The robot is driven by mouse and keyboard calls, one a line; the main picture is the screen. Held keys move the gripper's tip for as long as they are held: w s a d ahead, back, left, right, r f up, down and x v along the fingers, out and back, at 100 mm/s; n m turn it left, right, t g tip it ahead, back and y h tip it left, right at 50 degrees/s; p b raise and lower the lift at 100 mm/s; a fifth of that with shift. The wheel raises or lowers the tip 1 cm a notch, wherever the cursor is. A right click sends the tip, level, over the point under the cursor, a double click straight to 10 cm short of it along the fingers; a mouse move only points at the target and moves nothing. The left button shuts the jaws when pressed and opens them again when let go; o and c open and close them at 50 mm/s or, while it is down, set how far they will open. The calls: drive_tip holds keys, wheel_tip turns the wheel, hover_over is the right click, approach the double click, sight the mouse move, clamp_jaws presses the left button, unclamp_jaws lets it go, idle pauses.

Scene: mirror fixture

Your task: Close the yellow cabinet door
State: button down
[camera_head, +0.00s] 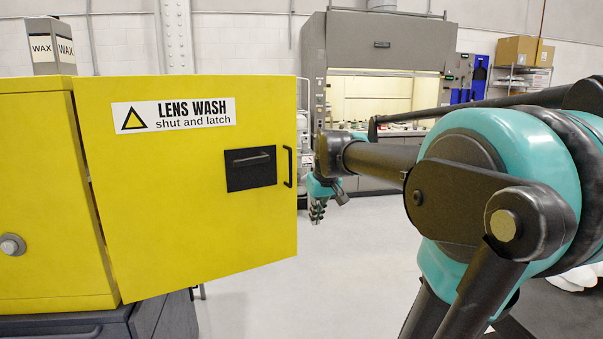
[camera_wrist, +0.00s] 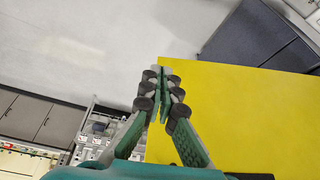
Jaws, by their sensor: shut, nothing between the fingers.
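The yellow cabinet door (camera_head: 190,200) stands open, swung out to the right from its left-hand side. Its "LENS WASH shut and latch" label (camera_head: 174,114), dark latch plate (camera_head: 251,168) and black handle (camera_head: 288,167) face the head camera. My gripper (camera_head: 317,212) is just right of the door's free edge, at about handle height or a little lower. In the wrist view, my gripper (camera_wrist: 164,78) has its fingers together and empty, beside a plain yellow panel (camera_wrist: 260,115) that fills the right. I cannot tell whether the fingers touch it.
The yellow cabinet body (camera_head: 40,190) with a round grey knob (camera_head: 12,245) is at the left, on a dark base (camera_head: 70,325). A grey fume hood (camera_head: 380,50) and shelves with boxes (camera_head: 520,50) stand at the back. Pale floor (camera_head: 345,265) is clear beyond the door.

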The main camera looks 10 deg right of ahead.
drive_tip(key=w+r+n, duration=0.1)
drive_tip(key=w+r, duration=0.1)
drive_tip(key=r, duration=0.8)
drive_tip(key=w+r, duration=0.3)
drive_tip(key=r, duration=0.6)
drive_tip(key=w+a+f, duration=0.2)
drive_tip(key=w+f, duration=0.4)
drive_tip(key=f, duration=0.2)
drive_tip(key=shift+w+a+f+y, duration=0.3)
drive_tip(key=shift+w+a+f, duration=0.05)
drive_tip(key=shift+w, duration=0.05)
drive_tip(key=shift+w+n, duration=0.15)
drive_tip(key=shift+n, duration=0.15)
